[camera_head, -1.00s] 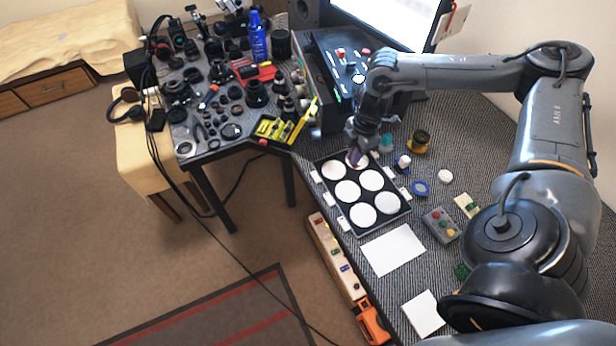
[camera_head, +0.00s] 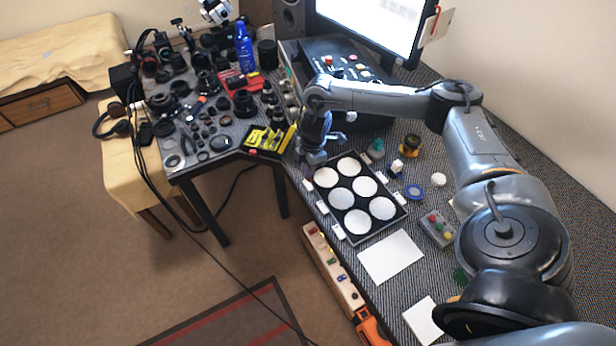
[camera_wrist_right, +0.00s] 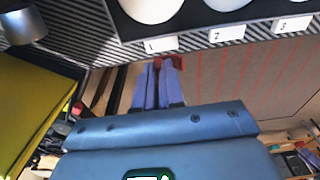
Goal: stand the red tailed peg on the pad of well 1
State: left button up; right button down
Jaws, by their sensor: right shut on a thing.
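The red tailed peg (camera_wrist_right: 170,61) shows only as a small red piece at the tips of my right gripper (camera_wrist_right: 163,66), which is shut on it. The rest of it is hidden by the fingers. In the head view my right gripper (camera_head: 309,172) is at the far left corner of the black tray. In the wrist view the tips are just below the label "1" (camera_wrist_right: 160,44), outside the tray edge. The white pad of well 1 (camera_wrist_right: 150,8) is beyond that label; no peg shows on its visible part. My left gripper is not in view.
The black tray (camera_head: 345,235) has several white round pads and edge labels. A black box (camera_head: 350,60) stands behind it. The table's left edge is close to my gripper.

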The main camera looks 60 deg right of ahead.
notch_tip(320, 180, down, 4)
jog(key=shift+r+b, duration=0.1)
jog(key=shift+b, duration=0.45)
jog(key=shift+f, duration=0.2)
jog(key=c, duration=1.2)
grip_release()
jog(key=shift+c, duration=0.2)
jog(key=shift+r, duration=0.15)
